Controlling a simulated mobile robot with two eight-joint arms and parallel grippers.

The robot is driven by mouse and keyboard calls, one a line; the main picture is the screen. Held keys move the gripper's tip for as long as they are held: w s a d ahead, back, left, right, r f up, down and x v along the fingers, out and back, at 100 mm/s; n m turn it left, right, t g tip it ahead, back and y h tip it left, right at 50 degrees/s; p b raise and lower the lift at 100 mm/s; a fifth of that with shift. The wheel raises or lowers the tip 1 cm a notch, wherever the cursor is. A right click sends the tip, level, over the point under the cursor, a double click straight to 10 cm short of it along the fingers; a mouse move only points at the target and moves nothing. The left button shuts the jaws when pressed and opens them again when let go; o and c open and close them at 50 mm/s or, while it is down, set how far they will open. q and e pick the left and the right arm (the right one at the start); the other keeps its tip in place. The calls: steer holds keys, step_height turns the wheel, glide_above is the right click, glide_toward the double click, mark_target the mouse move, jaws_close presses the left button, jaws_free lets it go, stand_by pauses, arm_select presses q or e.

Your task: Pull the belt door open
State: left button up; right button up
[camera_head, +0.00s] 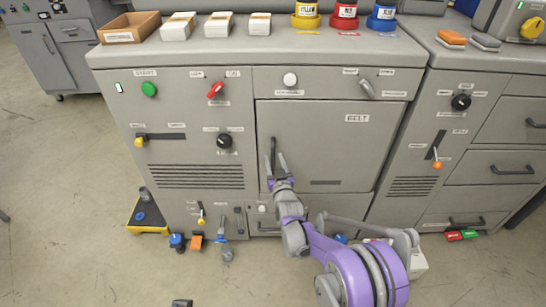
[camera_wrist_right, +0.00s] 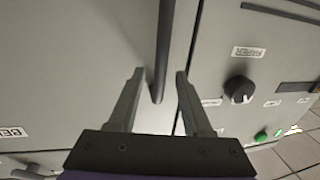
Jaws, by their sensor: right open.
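The belt door (camera_head: 318,146) is a grey panel labelled BELT in the middle of the machine front, and it looks shut. Its dark upright bar handle (camera_head: 273,150) is at the door's left edge. My right gripper (camera_head: 277,165) is open at the handle's lower part. In the right wrist view the handle (camera_wrist_right: 164,45) runs down between the two fingers of the right gripper (camera_wrist_right: 160,73), with a gap on each side. I cannot tell how deep the handle sits between the fingertips.
A red switch (camera_head: 215,90) and a black knob (camera_head: 224,142) are on the panel left of the door. Open floor (camera_head: 70,230) is at left.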

steer(key=shift+w+a, duration=0.2)
steer(key=shift+w, duration=1)
jaws_close()
stand_by(0.6)
